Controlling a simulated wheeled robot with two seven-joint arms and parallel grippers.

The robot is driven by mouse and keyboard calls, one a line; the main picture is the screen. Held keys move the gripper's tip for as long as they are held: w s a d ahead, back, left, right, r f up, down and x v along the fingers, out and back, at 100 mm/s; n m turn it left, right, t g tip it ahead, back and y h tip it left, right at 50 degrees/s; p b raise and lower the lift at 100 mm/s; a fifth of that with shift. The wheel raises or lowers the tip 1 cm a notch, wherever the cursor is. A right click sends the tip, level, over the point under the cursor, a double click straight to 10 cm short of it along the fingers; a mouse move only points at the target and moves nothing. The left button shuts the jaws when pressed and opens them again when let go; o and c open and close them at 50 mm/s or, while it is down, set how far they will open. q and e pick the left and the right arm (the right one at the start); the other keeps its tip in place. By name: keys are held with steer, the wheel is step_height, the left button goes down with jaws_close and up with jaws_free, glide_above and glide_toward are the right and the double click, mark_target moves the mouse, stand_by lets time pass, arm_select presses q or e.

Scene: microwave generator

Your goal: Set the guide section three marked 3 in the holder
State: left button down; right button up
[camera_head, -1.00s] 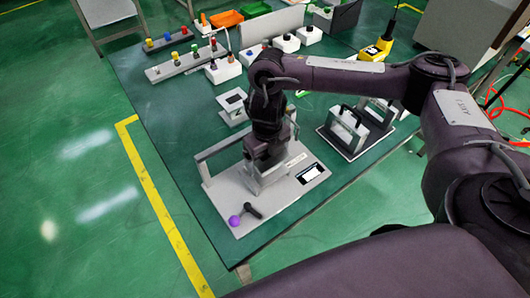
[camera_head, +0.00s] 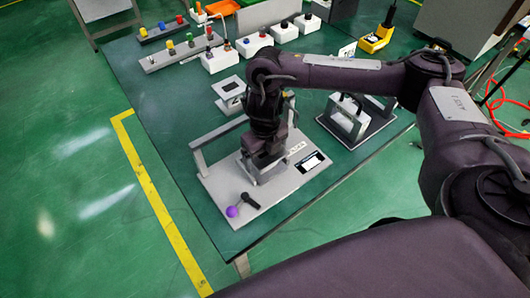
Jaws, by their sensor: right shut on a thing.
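The holder is probably the grey base plate (camera_head: 222,190) near the table's front corner, with a rail along its left back side, a small display (camera_head: 310,162) and a lever with a purple knob (camera_head: 232,211). My right gripper (camera_head: 263,166) points down over the middle of this plate and is shut on a pale grey piece, probably the guide section. My gripper and wrist hide most of that piece. No number 3 can be read, and I cannot tell whether the piece is fully seated. My left gripper is not in view.
A grey block with a square window (camera_head: 229,88) stands behind the plate. A dark-framed rack (camera_head: 345,122) stands to the right of my gripper. Several switch boxes (camera_head: 219,60), a peg strip (camera_head: 187,52) and a yellow device (camera_head: 376,40) sit farther back. The table's left edge is clear.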

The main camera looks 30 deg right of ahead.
steer(key=shift+r, duration=0.1)
steer(key=o, duration=1.1)
step_height(320, 180, up, 8)
steer(key=shift+f+p, duration=0.1)
steer(key=shift+p, duration=1.05)
